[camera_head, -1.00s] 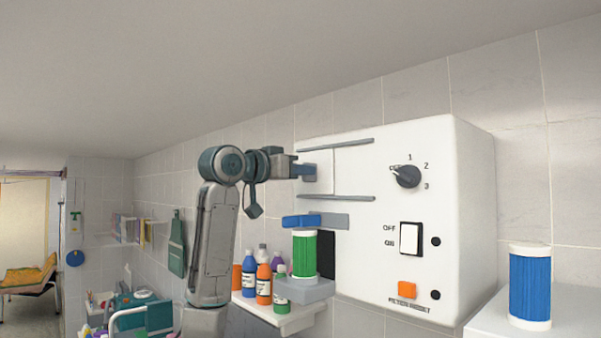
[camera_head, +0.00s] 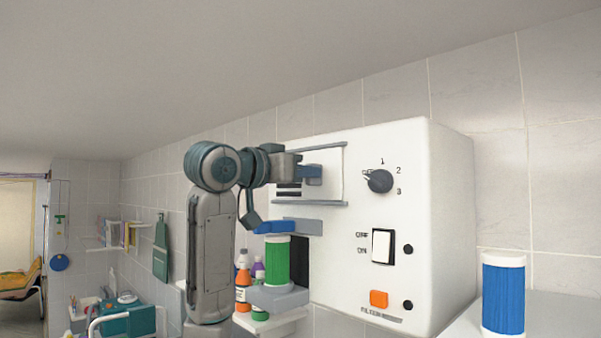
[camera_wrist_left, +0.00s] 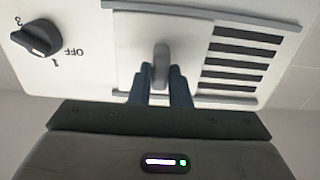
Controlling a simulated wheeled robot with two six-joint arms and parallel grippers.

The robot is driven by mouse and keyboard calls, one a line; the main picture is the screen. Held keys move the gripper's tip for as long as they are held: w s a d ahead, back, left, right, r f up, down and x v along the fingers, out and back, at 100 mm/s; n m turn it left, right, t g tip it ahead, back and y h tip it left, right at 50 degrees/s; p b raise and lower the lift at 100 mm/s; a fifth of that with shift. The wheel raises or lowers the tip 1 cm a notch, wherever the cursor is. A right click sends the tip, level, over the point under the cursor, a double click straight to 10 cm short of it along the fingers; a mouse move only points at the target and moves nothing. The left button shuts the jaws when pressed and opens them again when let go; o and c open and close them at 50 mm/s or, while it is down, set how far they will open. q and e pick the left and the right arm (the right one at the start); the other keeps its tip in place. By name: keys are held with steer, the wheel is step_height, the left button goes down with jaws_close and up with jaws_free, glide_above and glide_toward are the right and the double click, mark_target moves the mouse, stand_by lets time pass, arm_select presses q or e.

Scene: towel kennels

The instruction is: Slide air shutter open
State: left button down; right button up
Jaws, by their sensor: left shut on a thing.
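The air shutter (camera_head: 329,184) is a white panel between two grey rails on the white machine's front. It stands toward the right of the rails in the head view, with dark vent slots (camera_head: 288,190) uncovered to its left. In the left wrist view the shutter (camera_wrist_left: 132,58) has a grey handle (camera_wrist_left: 161,58), and several open slots (camera_wrist_left: 235,60) show beside it. My left gripper (camera_head: 314,173) is shut on the handle; its two fingers (camera_wrist_left: 162,82) flank it in the wrist view. My right gripper is out of view.
The machine (camera_head: 415,225) carries a dial (camera_head: 379,181), a white rocker switch (camera_head: 382,246) and an orange button (camera_head: 379,299). A green filter (camera_head: 276,262) stands on a grey holder below my left gripper. A blue filter (camera_head: 503,293) stands at the right. Bottles (camera_head: 243,285) are behind my arm.

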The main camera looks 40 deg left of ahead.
arm_select(q)
steer(key=c, duration=1.7)
jaws_free()
steer(key=o, duration=0.3)
steer(key=shift+d, duration=0.15)
steer(key=shift+o, duration=0.2)
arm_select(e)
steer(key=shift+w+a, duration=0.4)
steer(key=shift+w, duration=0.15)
arm_select(q)
steer(key=s+b, duration=0.5)
steer(key=s, duration=0.6)
steer(key=shift+a, duration=0.4)
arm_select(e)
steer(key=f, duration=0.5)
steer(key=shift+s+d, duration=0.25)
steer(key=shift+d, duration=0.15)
arm_select(q)
steer(key=shift+w, duration=0.1)
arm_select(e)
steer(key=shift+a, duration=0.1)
